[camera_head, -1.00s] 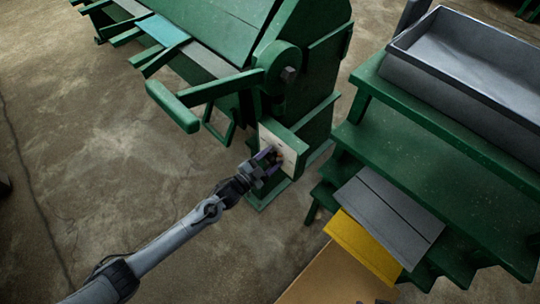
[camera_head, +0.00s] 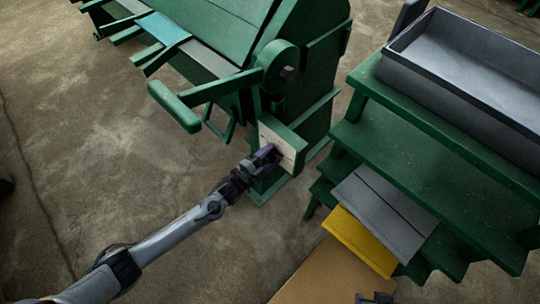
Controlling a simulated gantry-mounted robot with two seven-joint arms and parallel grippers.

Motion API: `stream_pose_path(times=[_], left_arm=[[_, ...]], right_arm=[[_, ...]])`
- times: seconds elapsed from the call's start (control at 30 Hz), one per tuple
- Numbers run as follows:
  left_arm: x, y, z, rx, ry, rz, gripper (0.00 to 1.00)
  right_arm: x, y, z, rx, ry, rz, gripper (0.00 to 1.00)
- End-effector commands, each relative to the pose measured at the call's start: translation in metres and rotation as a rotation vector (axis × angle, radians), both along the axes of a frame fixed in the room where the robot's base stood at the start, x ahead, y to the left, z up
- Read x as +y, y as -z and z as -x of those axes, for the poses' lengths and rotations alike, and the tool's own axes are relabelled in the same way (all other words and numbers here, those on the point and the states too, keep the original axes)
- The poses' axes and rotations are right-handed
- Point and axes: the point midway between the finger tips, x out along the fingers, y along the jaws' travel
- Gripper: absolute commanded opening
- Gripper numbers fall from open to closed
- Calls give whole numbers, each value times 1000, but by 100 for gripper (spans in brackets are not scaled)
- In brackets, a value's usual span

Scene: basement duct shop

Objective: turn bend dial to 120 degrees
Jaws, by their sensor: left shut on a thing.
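A pale dial plate (camera_head: 288,150) is fixed to the lower end of the green bending machine (camera_head: 305,95). My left gripper (camera_head: 270,155) reaches in from the lower left. It is shut on the bend dial at the plate. The dial's knob and pointer are hidden behind the fingers, so its angle cannot be read. Only a small dark part of what looks like my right gripper (camera_head: 376,298) shows at the bottom edge, well apart from the dial; its jaws cannot be made out.
A green handle bar (camera_head: 215,88) sticks out from the machine above my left arm. To the right stands a green stepped rack (camera_head: 410,150) with a grey metal tray (camera_head: 470,70), grey sheets (camera_head: 385,212) and a yellow sheet (camera_head: 360,240).

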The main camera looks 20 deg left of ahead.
Motion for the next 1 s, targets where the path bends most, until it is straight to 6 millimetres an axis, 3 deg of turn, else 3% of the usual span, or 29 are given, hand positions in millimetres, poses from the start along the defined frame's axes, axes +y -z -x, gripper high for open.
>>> stream_pose_path(times=[0.2,0.23,0.37,0.73,1.0], left_arm=[[0,-1,0,-3,1,-1,25],[0,-1,0,-3,1,0,60],[0,-1,0,-3,1,0,77],[2,-1,4,0,0,0,77],[17,-2,37,2,-1,-1,77]], right_arm=[[0,0,0,0,1,-1,43],[0,0,0,0,2,-2,43],[1,0,0,0,2,-4,43],[1,-3,0,0,3,-4,43],[1,-20,0,0,3,-4,43]])
